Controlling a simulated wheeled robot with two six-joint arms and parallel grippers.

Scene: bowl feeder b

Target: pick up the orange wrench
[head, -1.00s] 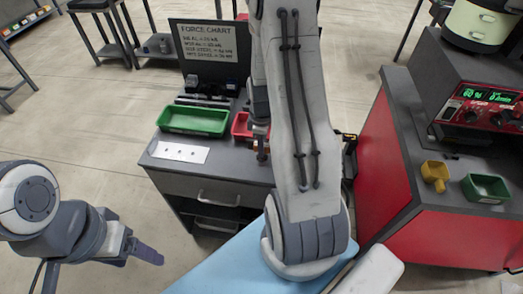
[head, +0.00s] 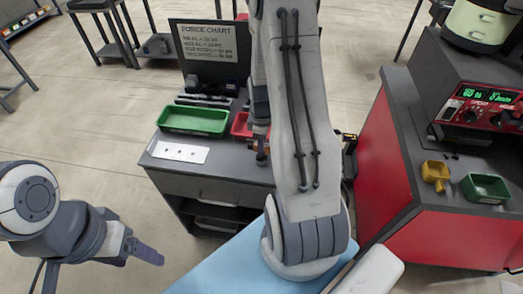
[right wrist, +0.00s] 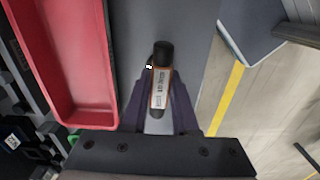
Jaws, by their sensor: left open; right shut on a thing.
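The orange wrench (right wrist: 160,88) shows in the right wrist view as a short upright-looking tool with a black end, orange edges and a pale printed label. My right gripper (right wrist: 159,100) has its two dark fingers on either side of it and is shut on it. In the head view my right arm hides most of that gripper, and I cannot make out the wrench clearly there. My left gripper (head: 148,254) is open and empty at the lower left, over the floor, away from the bench.
A red tray (right wrist: 70,60) lies just left of the wrench. On the grey bench stand a green tray (head: 193,120), a white card (head: 176,152) and a force chart board (head: 210,52).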

